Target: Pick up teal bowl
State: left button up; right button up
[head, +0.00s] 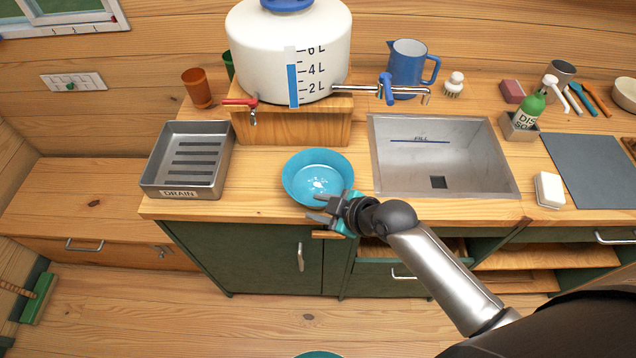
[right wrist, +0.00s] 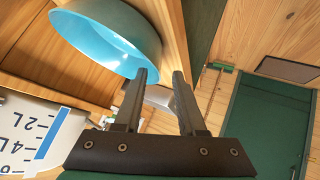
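The teal bowl (head: 317,172) stands upright and looks empty on the wooden counter, near its front edge and left of the sink. My right gripper (head: 315,210) is at the bowl's front right side, its fingers pointing left. In the right wrist view the two fingers (right wrist: 160,78) are apart with nothing held between them. The bowl (right wrist: 112,35) shows there just past the left fingertip; I cannot tell whether they touch. My left gripper is in neither view.
A metal drain tray (head: 188,160) is left of the bowl, and a sink (head: 440,155) is right of it. A white water tank (head: 290,50) on a wooden stand (head: 290,130) rises behind. A blue pitcher (head: 408,66) stands behind the sink. The counter edge is close in front.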

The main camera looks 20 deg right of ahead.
aim_at(305, 203)
jog(key=shift+r+x, duration=0.2)
jog(key=shift+x, duration=2.5)
jog(key=shift+w, duration=0.2)
grip_shut()
